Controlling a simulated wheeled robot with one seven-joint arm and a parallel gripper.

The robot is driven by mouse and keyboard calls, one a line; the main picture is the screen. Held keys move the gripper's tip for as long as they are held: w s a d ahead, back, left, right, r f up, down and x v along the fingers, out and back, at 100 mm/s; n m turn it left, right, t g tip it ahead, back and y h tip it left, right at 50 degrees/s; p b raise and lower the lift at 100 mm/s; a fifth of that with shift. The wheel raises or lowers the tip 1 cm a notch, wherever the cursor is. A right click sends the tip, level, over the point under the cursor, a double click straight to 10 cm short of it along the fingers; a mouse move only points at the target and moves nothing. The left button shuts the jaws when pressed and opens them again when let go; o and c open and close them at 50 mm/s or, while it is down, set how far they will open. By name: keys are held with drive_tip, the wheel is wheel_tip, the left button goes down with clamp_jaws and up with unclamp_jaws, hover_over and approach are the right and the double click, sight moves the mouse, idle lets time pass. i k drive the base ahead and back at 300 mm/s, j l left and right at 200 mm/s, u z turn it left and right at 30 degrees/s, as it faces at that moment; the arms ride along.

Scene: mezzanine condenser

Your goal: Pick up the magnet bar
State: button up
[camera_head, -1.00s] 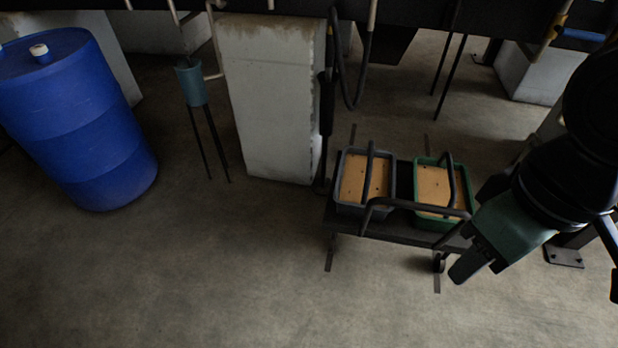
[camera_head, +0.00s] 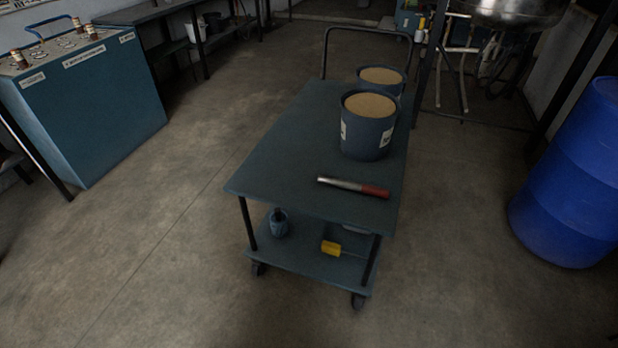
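The magnet bar (camera_head: 353,187) lies flat on the top shelf of a dark blue-green cart (camera_head: 290,150), near its front edge. It is a short rod, silver on the left part and red at the right end. A dark blue bucket (camera_head: 366,140) with tan contents stands on the cart just behind it, apart from the bar. My gripper is not in view now, so its state is hidden.
A second bucket (camera_head: 381,77) stands farther back on the cart. The lower shelf holds a small blue container (camera_head: 278,222) and a yellow object (camera_head: 331,248). A blue barrel (camera_head: 567,180) stands at right, a teal cabinet (camera_head: 88,105) at left. Floor in front is clear.

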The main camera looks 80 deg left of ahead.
sight(363, 188)
drive_tip(key=u, duration=2.2)
drive_tip(key=i+l+u, duration=0.15)
drive_tip(key=i+l, duration=0.25)
drive_tip(key=i+l+u, duration=0.1)
drive_tip(key=i+l, duration=0.25)
drive_tip(key=i+l+u, duration=0.15)
drive_tip(key=i+l, duration=0.15)
drive_tip(key=l, duration=0.25)
